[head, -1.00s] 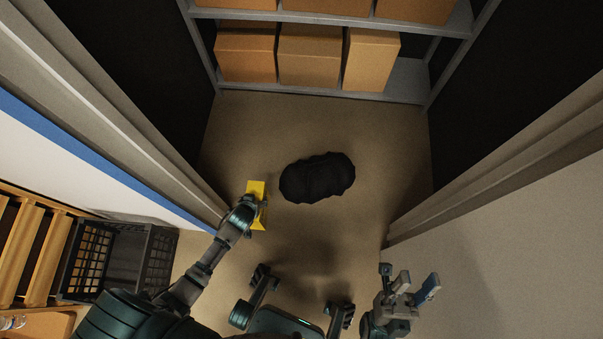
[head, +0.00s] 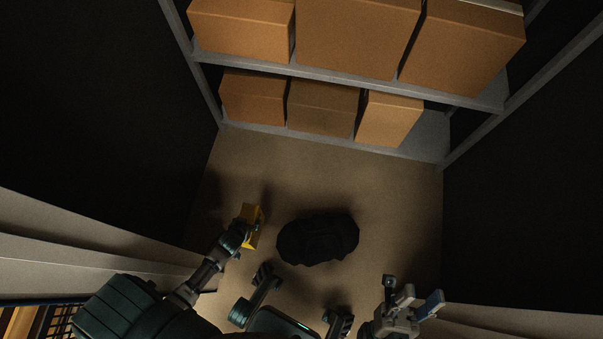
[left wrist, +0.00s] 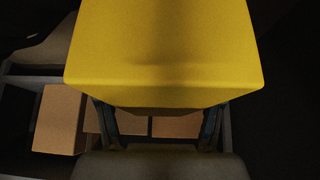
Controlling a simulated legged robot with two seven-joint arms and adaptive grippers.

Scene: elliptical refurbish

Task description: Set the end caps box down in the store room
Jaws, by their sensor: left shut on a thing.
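The yellow end caps box (head: 254,216) is in my left gripper (head: 243,229), held in front of me to the left in the head view. In the left wrist view the yellow box (left wrist: 165,55) fills the upper middle, with the gripper's fingers (left wrist: 160,125) on either side below it. My left gripper is shut on the box. My right gripper (head: 412,300) is at the lower right in the head view, empty, with its fingers spread apart. The store room floor (head: 320,180) lies below and ahead.
A black bag (head: 318,238) lies on the floor just right of the box. A grey shelf rack (head: 350,148) with several cardboard boxes (head: 322,108) stands at the back. Dark walls close both sides. Floor between bag and rack is clear.

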